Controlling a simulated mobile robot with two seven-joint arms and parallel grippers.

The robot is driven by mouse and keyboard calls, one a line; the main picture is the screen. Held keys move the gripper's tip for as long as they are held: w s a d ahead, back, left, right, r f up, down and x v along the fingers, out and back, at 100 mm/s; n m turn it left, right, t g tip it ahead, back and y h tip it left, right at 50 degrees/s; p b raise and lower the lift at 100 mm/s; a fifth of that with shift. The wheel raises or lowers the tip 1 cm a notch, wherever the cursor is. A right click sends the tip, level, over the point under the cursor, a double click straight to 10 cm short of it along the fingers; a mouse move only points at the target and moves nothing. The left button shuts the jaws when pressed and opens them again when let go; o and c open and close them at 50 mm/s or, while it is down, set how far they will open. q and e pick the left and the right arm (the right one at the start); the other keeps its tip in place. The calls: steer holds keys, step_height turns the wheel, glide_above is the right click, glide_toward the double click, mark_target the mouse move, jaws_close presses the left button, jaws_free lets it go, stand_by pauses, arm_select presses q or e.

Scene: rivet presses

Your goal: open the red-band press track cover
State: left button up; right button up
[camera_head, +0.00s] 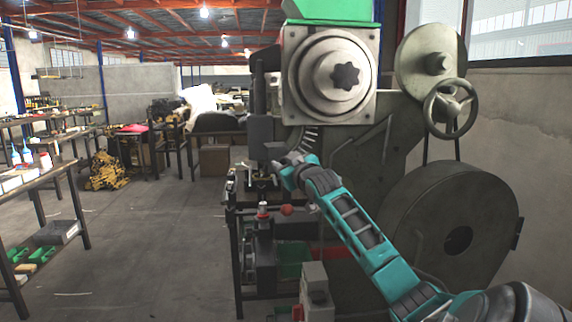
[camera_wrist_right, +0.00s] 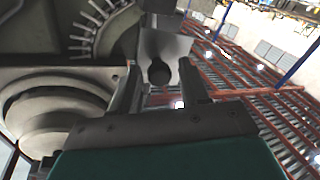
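The rivet press (camera_head: 350,125) is a large grey machine with a green top and a big round flange. A ribbed curved track (camera_head: 310,138) runs down its front; it also shows in the wrist view (camera_wrist_right: 95,30). I cannot single out a track cover with certainty. A pale grey plate (camera_wrist_right: 165,45) with a dark round spot or knob (camera_wrist_right: 160,73) appears beyond my right gripper's fingers. My right gripper (camera_head: 277,168) is beside the press front, below the track. In the wrist view its fingers (camera_wrist_right: 163,95) stand apart with nothing clearly gripped. My left gripper is not in view.
A flywheel (camera_head: 450,225) and a handwheel (camera_head: 450,108) are on the press's right. A red ball knob (camera_head: 287,210) sits below my right gripper. A grey control box (camera_head: 316,285) stands in front.

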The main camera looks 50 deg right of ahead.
steer(key=shift+f, duration=0.1)
steer(key=b+v, duration=0.1)
steer(key=v, duration=1.2)
stand_by(0.5)
steer(key=a+f+n+g+y, duration=0.1)
steer(key=a+f+y, duration=0.1)
steer(key=a+f, duration=0.6)
steer(key=s+a+f+n+g+y, duration=0.15)
steer(key=a+f, duration=0.25)
steer(key=f, duration=0.7)
steer(key=a+f+g+y, duration=0.1)
steer(key=a+f+y, duration=0.1)
steer(key=a+f, duration=0.6)
steer(key=s+a+f+y, duration=0.1)
steer(key=s+a+f, duration=0.2)
steer(key=a, duration=0.3)
steer(key=s+a+f+g+y, duration=0.1)
steer(key=s+a+f+y, duration=0.1)
steer(key=s+a+f, duration=0.2)
steer(key=s+a+f+n+y, duration=0.1)
steer(key=s+a+f, duration=0.3)
steer(key=a+f, duration=0.3)
steer(key=shift+a+f+g+y, duration=0.15)
steer(key=shift+a+g+y, duration=0.2)
steer(key=shift+a, duration=1.25)
